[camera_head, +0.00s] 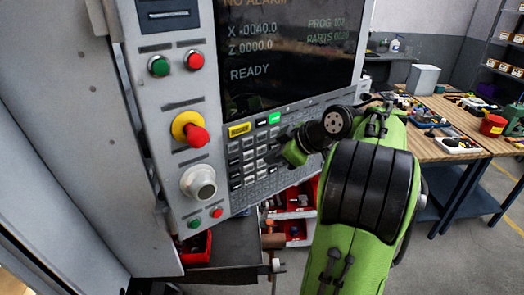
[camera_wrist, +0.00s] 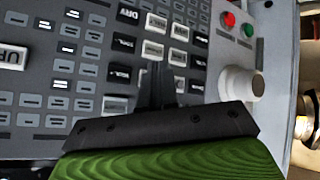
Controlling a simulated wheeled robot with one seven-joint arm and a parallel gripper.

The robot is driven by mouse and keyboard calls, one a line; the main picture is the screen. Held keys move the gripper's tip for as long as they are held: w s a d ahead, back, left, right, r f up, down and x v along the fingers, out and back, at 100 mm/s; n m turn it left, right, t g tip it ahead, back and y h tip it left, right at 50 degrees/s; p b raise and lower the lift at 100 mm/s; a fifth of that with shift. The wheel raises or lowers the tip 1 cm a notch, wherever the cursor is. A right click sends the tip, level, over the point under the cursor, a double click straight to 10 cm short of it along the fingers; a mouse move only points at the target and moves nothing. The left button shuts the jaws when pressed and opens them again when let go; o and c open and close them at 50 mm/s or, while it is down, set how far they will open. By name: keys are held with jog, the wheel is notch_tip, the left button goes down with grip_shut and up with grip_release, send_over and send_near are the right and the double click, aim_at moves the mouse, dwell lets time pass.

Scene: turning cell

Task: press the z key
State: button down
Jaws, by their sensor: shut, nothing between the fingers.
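The machine's control panel (camera_head: 215,165) carries a keypad (camera_head: 245,165) of small grey, black and white keys below the screen. The keypad fills much of the wrist view (camera_wrist: 62,98), where its lettering appears turned over and mostly too small to read. I cannot tell which key is the z key. My gripper (camera_head: 275,156) is shut and empty, in front of the right part of the keypad. In the wrist view its dark fingers (camera_wrist: 157,72) point at the black and white keys. The fingers hide some keys, and I cannot tell whether the tips touch the panel.
The screen (camera_head: 290,50) reads READY. Left of the keypad are a red emergency button (camera_head: 196,136) on a yellow collar, a round pale knob (camera_head: 199,182) and red and green buttons. A dark shelf (camera_head: 235,245) lies below. A wooden workbench (camera_head: 450,135) with tools stands right.

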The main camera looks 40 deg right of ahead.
dwell(0.8)
jog(key=shift+w, duration=0.45)
jog(key=shift+w, duration=0.3)
dwell(0.4)
jog(key=shift+s, duration=0.8)
jog(key=s, duration=0.2)
jog(key=s+b, duration=0.1)
jog(key=s, duration=0.2)
jog(key=shift+a, duration=0.2)
dwell(0.6)
